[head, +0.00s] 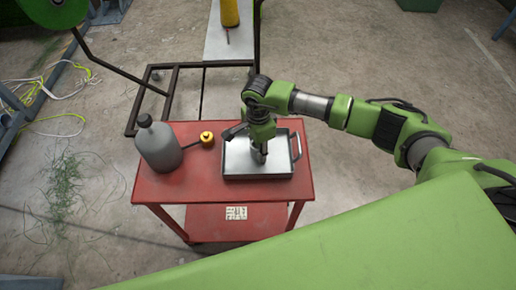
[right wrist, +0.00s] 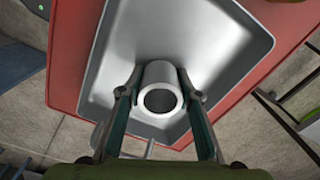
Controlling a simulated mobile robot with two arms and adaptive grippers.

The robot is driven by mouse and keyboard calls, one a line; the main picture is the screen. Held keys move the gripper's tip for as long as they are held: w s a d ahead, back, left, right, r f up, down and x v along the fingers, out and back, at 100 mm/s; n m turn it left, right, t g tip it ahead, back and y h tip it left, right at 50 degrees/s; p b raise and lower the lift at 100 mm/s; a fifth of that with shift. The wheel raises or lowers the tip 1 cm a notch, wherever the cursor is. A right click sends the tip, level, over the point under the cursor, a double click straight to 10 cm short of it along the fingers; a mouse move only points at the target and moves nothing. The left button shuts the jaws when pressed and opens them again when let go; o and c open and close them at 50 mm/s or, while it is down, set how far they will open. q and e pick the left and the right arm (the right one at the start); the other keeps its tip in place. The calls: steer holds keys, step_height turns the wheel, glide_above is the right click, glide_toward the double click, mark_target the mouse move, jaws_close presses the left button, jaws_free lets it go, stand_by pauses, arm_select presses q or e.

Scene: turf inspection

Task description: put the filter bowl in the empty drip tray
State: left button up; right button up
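The filter bowl (right wrist: 161,73) is a pale grey, hollow cylinder with an open end, seen from above between the fingers of my right gripper (right wrist: 161,80). The fingertips press against its two sides. In the head view the bowl (head: 258,156) shows under my right gripper (head: 258,145), within the outline of the drip tray (head: 235,172). The tray is a shallow grey metal pan with a raised rim and holds nothing else. I cannot tell whether the bowl touches the tray floor. My left gripper is not in view.
The tray sits on a red cart (head: 160,188). A grey bottle (head: 158,146) and a small yellow-topped item (head: 207,138) stand left of the tray. A tray handle (head: 296,147) sticks out on the right. A dark metal frame (head: 172,92) lies behind the cart.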

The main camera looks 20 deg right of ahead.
steer(key=shift+o, duration=1.3)
steer(key=shift+r, duration=0.15)
steer(key=shift+r+p, duration=0.2)
steer(key=shift+p, duration=0.1)
step_height(320, 180, up, 12)
steer(key=b, duration=0.3)
steer(key=shift+f, duration=0.15)
